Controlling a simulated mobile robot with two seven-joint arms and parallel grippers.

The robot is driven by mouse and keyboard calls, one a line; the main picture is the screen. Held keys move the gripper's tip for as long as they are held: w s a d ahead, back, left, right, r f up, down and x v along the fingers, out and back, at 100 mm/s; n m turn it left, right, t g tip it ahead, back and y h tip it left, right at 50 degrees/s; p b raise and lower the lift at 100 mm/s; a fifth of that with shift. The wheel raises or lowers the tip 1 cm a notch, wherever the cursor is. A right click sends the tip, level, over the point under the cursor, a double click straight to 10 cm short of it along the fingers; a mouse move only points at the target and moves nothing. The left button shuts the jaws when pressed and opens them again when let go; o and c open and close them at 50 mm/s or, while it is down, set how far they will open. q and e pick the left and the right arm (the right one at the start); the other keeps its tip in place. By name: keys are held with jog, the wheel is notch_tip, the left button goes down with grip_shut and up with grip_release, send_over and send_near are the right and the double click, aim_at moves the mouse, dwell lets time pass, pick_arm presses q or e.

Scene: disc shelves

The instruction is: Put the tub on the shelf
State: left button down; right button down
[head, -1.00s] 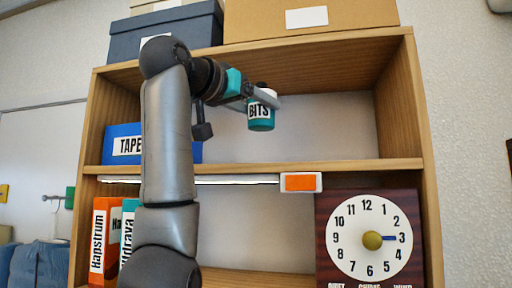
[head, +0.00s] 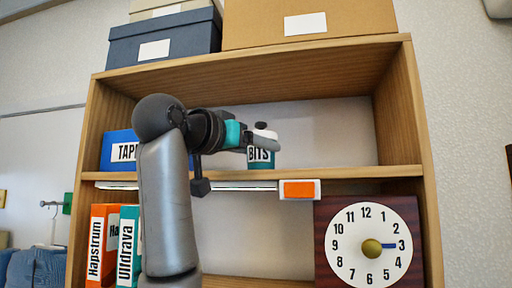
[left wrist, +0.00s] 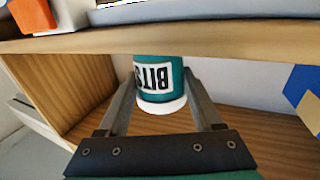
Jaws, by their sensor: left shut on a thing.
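The tub (head: 263,160) is teal with a white lid and a white label reading BITS. My left gripper (head: 265,142) is shut on it, inside the upper bay of the wooden shelf unit (head: 330,173). The tub is upright, with its bottom close to the middle board; I cannot tell whether it touches. The left wrist view, upside down, shows the tub (left wrist: 157,72) between both fingers, with the board edge (left wrist: 200,38) hiding its bottom. My right gripper is not in view.
A blue TAPE box (head: 117,150) stands left in the upper bay, partly behind my arm. The bay is clear right of the tub. Below are binders (head: 103,240) and a clock (head: 340,255). Boxes (head: 310,25) sit on top.

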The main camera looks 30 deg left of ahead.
pick_arm(q)
jog(key=shift+f, duration=0.15)
jog(key=shift+c, duration=0.2)
grip_release()
jog(key=s+a+b, duration=0.1)
jog(key=s+b, duration=0.4)
jog(key=s, duration=0.7)
jog(key=shift+a+b, duration=0.3)
jog(key=shift+a, duration=0.05)
jog(key=shift+w, duration=0.1)
